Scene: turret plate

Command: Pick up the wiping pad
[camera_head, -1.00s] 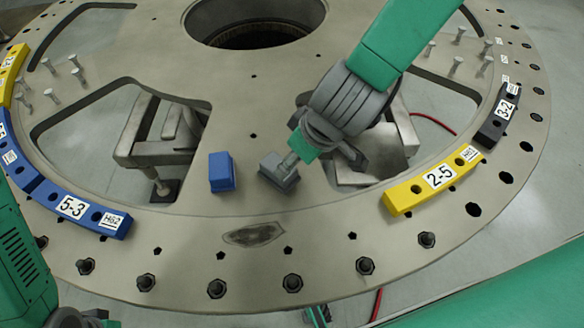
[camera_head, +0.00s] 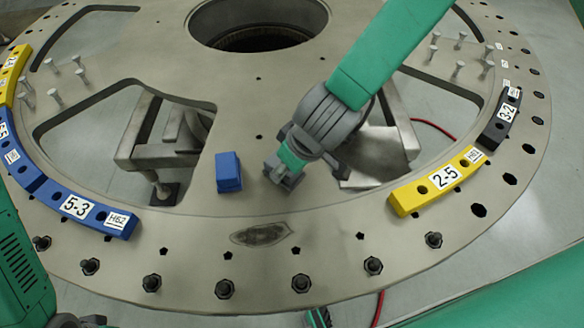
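A dark smudge (camera_head: 260,234) marks the plate in front of the blocks. Bolts (camera_head: 301,283) line the near rim. Blue segment 5-3 (camera_head: 85,212) lies left, yellow 2-5 (camera_head: 437,183) and black 3-2 (camera_head: 500,120) right. Cut-outs open on both sides; a round hole lies behind.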

